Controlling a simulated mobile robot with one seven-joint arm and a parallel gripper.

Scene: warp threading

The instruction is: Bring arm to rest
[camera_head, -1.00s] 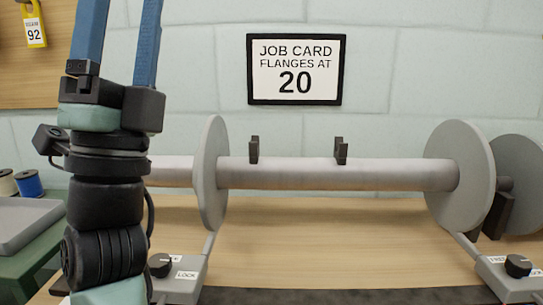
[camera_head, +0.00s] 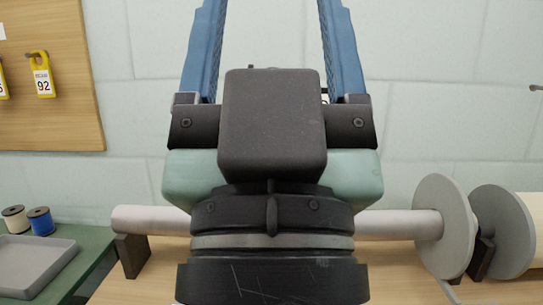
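My gripper (camera_head: 270,8) stands upright in the middle of the view, close to the camera. Its two blue fingers are spread wide apart with bare wall between them, and their tips run out of the top of the picture. My wrist hides the middle of the grey roller (camera_head: 150,219) behind it. Nothing shows held between the visible parts of the fingers.
A grey flange (camera_head: 443,225) sits on the roller at the right, with another disc (camera_head: 503,230) beyond it. A grey tray (camera_head: 35,262) and two thread spools (camera_head: 41,221) are at the left. A yellow tag (camera_head: 42,75) reading 92 hangs on a wooden board (camera_head: 50,120).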

